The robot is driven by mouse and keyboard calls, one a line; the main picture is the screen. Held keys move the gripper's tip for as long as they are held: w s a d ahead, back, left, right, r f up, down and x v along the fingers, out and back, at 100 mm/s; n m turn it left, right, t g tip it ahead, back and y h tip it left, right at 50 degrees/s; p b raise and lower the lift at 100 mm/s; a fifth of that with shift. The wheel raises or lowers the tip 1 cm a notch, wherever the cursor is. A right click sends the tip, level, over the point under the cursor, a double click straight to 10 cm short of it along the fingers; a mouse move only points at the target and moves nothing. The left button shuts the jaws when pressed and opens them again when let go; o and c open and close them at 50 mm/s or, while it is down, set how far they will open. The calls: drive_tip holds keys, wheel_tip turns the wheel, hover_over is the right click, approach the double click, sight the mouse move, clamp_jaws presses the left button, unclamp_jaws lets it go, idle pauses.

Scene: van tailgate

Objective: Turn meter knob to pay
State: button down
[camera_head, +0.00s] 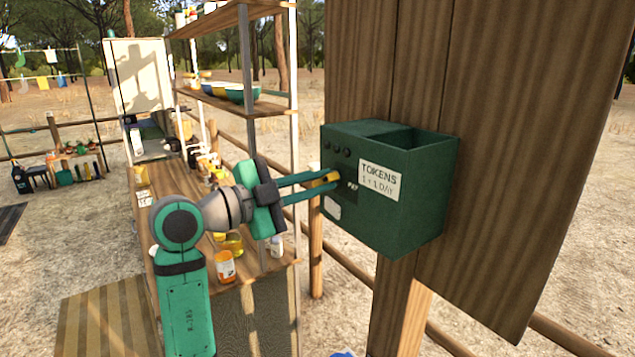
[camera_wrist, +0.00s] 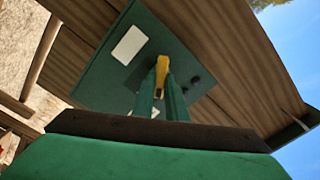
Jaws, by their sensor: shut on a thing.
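The green token meter (camera_head: 395,215) is a box fixed to a wooden board, with an open top and a "TOKENS" label (camera_head: 380,180). It also shows in the wrist view (camera_wrist: 125,65). Its yellow knob (camera_head: 333,176) is on the face turned toward my arm. My gripper (camera_head: 325,183) is shut on the knob, with its two green fingers one on each side. In the wrist view the knob (camera_wrist: 162,68) shows as a yellow bar between the fingertips. The fingers partly hide the knob, so its exact angle is hard to tell.
A wooden shelf unit (camera_head: 240,110) with bowls, jars and bottles stands close behind and left of my arm. The large wooden board (camera_head: 500,120) behind the meter limits room on the right. Small dark buttons (camera_head: 337,150) are above the knob. Open sandy ground lies beyond.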

drive_tip(key=m, duration=0.3)
drive_tip(key=shift+s+f+m, duration=0.1)
drive_tip(key=shift+m, duration=0.2)
drive_tip(key=shift+f+m, duration=0.15)
drive_tip(key=shift+m, duration=1.65)
drive_tip(key=c, duration=1.8)
unclamp_jaws()
drive_tip(key=shift+o, duration=0.2)
drive_tip(key=v, duration=1)
drive_tip(key=shift+s+a, duration=0.2)
drive_tip(key=shift+a, duration=0.15)
